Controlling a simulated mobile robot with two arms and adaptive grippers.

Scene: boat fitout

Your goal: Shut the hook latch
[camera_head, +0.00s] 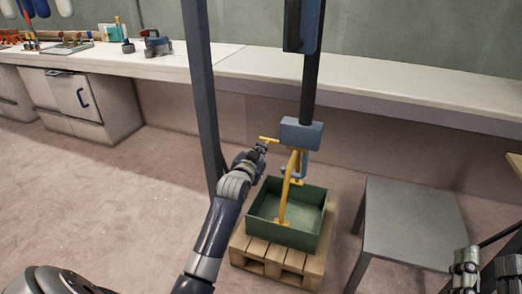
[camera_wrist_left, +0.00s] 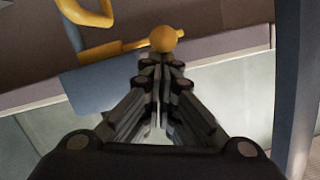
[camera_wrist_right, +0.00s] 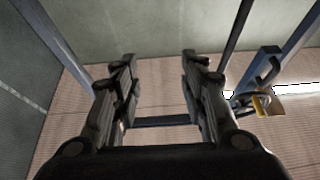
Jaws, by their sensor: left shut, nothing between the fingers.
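A grey-blue hook block (camera_head: 301,134) hangs from a dark vertical bar, with a curved hook (camera_head: 303,166) beneath it. A yellow latch lever (camera_head: 268,139) sticks out from the block's left side; its ball end (camera_wrist_left: 163,39) shows in the left wrist view. My left gripper (camera_head: 262,147) is shut and empty, its tips right by the ball end; I cannot tell whether they touch. A yellow bail (camera_head: 289,185) rises from the green bin (camera_head: 287,234) to the hook. Whether the hook's mouth is closed is too small to tell. My right gripper (camera_wrist_right: 158,70) is open and empty, away at lower right.
The bin stands on a wooden pallet (camera_head: 254,264). A grey table (camera_head: 405,215) stands to its right. A dark post (camera_head: 203,100) rises left of the block, close to my left arm. A long white bench (camera_head: 350,95) with tools runs along the back wall.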

